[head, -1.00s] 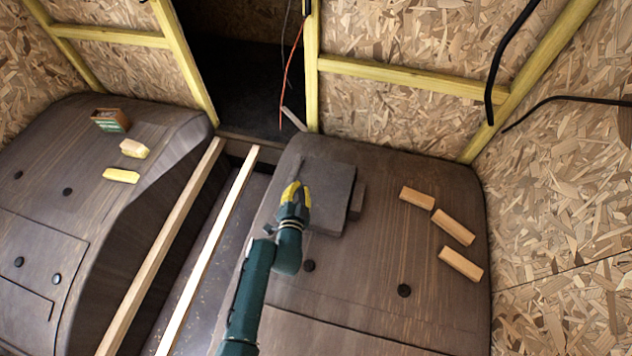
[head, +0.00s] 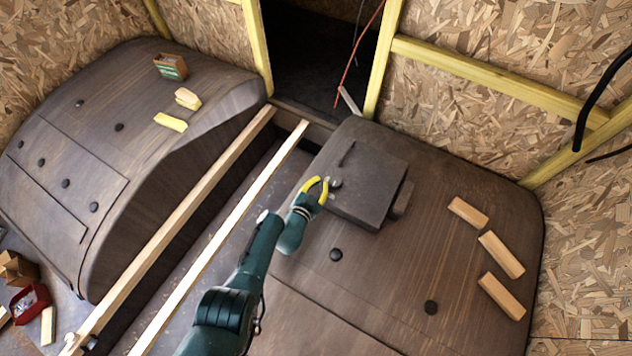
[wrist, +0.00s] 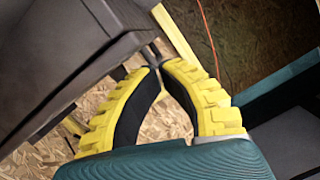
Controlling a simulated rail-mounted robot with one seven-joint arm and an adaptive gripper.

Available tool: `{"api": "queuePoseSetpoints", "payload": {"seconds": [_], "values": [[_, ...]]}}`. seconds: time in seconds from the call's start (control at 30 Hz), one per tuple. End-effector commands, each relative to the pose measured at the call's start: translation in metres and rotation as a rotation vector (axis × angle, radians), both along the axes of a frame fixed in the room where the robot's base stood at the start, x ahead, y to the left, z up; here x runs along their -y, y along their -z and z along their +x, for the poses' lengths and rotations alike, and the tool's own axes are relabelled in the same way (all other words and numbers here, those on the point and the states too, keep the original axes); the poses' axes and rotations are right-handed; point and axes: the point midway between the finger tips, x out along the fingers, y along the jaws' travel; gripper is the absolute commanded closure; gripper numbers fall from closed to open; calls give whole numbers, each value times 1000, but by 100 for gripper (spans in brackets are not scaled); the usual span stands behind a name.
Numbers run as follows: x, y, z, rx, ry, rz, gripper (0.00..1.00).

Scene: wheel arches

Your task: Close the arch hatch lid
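The arch hatch lid (head: 368,188) is a dark, thick, square slab on top of the right wheel arch (head: 390,275). A thin dark bar (head: 346,154) shows near its far left corner. How far the lid is raised cannot be told. My gripper (head: 327,186) has yellow fingers and is at the lid's left edge, beside a small metallic piece (head: 335,183). In the wrist view, the fingertips (wrist: 155,67) meet, with nothing clearly held between them. A dark slab (wrist: 60,60), seemingly the lid, fills the upper left there. Contact cannot be told.
A small dark block (head: 402,200) sits against the lid's right side. Several wood blocks (head: 501,254) lie right of it. Two pale beams (head: 225,228) run left of my arm. The left arch (head: 110,125) carries a small box (head: 171,67) and yellow pieces (head: 171,122).

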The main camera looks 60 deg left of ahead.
Motion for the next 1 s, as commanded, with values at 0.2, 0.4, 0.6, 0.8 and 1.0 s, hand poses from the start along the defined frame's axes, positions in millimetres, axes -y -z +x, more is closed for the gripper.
{"api": "queuePoseSetpoints", "payload": {"seconds": [0.2,0.4,0.6,0.8,1.0], "values": [[0,15,1,0,5,2,100],[0,17,1,-2,6,2,100],[1,18,0,-6,4,0,100],[1,16,0,-7,4,-1,100],[3,-20,3,-2,10,2,100]]}}
